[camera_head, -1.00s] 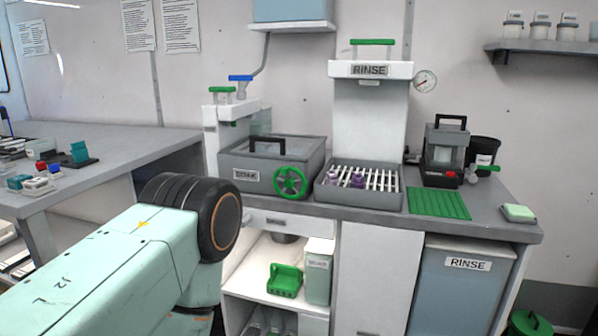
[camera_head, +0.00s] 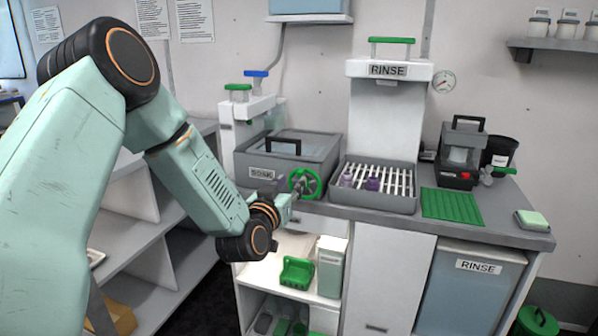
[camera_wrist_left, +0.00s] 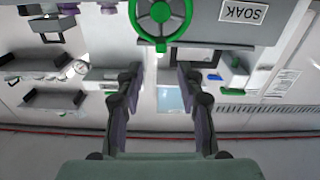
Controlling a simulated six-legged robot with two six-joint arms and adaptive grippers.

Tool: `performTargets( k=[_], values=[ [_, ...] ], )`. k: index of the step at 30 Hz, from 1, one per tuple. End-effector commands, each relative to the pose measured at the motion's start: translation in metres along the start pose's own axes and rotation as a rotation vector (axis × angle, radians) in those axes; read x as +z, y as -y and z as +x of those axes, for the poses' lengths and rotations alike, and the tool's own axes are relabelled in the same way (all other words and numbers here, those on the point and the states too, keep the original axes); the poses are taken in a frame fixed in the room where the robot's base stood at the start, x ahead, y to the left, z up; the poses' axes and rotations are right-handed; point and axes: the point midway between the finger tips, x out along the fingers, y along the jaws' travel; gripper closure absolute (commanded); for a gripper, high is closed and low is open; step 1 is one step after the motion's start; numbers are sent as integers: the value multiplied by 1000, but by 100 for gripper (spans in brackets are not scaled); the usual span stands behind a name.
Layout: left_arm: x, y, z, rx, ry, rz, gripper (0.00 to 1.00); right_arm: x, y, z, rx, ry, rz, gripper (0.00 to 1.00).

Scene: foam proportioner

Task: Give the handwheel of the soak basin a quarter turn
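The soak basin (camera_head: 262,158) is a grey lidded tank with a SOAK label on its front, standing on the counter. Its green handwheel (camera_head: 305,183) is on the front face near the right corner. In the left wrist view the handwheel (camera_wrist_left: 160,14) shows at the top middle, cut by the frame edge, with the SOAK label beside it. My left gripper (camera_head: 297,190) is at the handwheel in the head view, partly overlapping it. In the wrist view the left gripper (camera_wrist_left: 160,72) has its fingers apart with nothing between them; the wheel appears beyond the tips. My right gripper is not in view.
A grey rack tray (camera_head: 372,206) with purple-topped bottles stands right of the basin, under the white RINSE unit (camera_head: 388,110). A green mat (camera_head: 451,205) lies further right. Below the counter, an open shelf holds a green caddy (camera_head: 297,272) and a pale container (camera_head: 331,268).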

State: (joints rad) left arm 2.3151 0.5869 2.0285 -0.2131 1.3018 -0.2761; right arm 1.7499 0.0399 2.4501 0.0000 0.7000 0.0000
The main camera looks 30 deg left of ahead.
Motion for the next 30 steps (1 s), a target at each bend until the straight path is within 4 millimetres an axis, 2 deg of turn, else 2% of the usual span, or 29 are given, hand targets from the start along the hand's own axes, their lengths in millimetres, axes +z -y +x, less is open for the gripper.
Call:
performTargets(
  k=[9, 15, 26, 30],
  values=[
    [3, 3, 45, -5, 2, 1, 62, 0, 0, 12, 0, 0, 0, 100],
    [3, 3, 64, -3, 4, 0, 62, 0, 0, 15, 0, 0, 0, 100],
    [2, 1, 70, -1, 5, -1, 62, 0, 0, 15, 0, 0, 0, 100],
    [2, 1, 70, -1, 5, -1, 72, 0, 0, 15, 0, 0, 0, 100]
  ],
)
